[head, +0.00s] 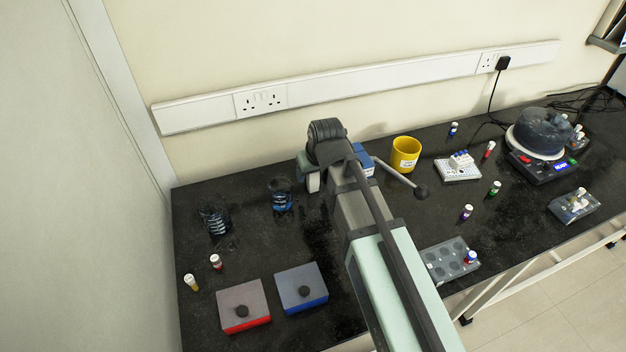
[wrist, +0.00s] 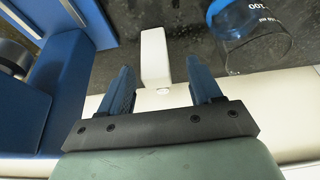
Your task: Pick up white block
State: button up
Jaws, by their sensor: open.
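In the wrist view a plain white block (wrist: 155,58) stands out near the upper middle, over the dark worktop. My gripper (wrist: 160,64) is open, with one blue finger to the left of the block and one to its right. The block's near end shows between the fingertips, with gaps on both sides. Nothing is held. I cannot tell how far below the fingertips it is.
A clear beaker (wrist: 252,45) stands right of the block in the wrist view, with blue parts at left. In the head view two glass beakers (head: 214,219) (head: 281,196), a yellow cup (head: 405,154), red-edged box (head: 243,304) and blue-edged box (head: 301,287) stand around my arm.

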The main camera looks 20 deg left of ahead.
aim_at(312, 178)
jog(key=shift+w+x, duration=0.1)
jog(key=shift+x, duration=1.15)
jog(key=shift+w+x, duration=0.15)
jog(key=shift+x, duration=1.05)
jog(key=shift+d, duration=0.15)
jog(key=c, duration=1)
jog(key=shift+r, duration=0.1)
jog(key=shift+c, duration=0.2)
